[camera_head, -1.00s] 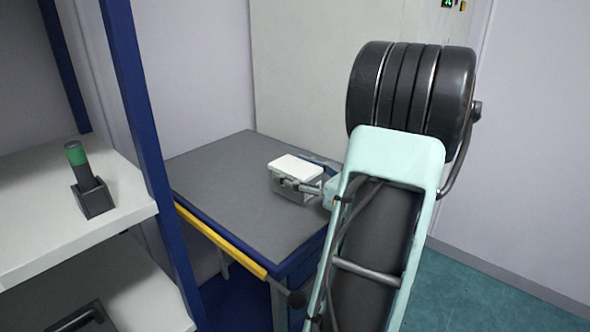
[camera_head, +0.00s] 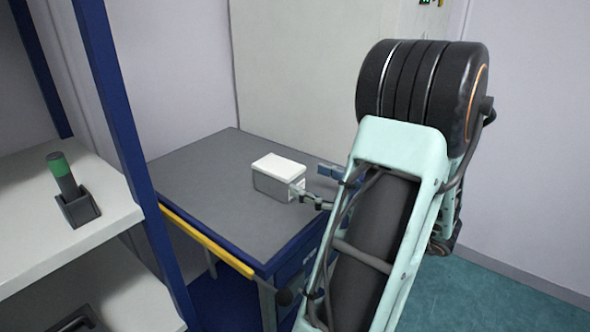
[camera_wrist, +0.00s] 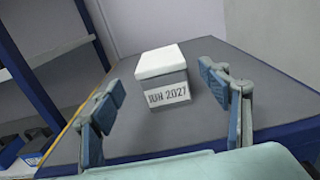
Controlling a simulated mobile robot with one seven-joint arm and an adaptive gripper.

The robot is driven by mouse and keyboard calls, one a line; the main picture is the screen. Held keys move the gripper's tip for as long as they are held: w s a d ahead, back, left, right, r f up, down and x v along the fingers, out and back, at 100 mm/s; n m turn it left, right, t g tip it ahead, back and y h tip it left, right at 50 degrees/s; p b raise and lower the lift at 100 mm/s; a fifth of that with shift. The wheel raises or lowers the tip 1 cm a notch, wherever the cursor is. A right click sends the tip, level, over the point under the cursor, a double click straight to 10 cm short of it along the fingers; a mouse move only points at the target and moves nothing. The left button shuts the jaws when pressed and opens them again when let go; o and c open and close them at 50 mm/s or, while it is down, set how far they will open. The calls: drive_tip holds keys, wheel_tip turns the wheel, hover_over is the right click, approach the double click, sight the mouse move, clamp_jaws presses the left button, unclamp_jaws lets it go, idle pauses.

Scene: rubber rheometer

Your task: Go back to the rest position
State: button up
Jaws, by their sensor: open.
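My gripper (camera_wrist: 165,125) is open and empty in the wrist view, its two blue-padded fingers spread wide. Beyond and between the fingers, a grey box with a white top (camera_wrist: 163,75) stands upright on the table; its front label reads "JUN 2027". In the head view the same box (camera_head: 278,178) stands on the grey table, and my gripper (camera_head: 318,186) is just to its right, partly hidden behind my arm. The gripper appears apart from the box.
The grey table (camera_head: 215,170) has a blue edge and a yellow bar (camera_head: 205,240) along its front left. A shelf with blue posts (camera_head: 120,120) stands at left, holding a green-topped cylinder (camera_head: 62,172) in a dark holder. Teal floor (camera_head: 480,290) is open at right.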

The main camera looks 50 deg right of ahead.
drive_tip(key=shift+s, duration=0.95)
drive_tip(key=shift+d, duration=0.1)
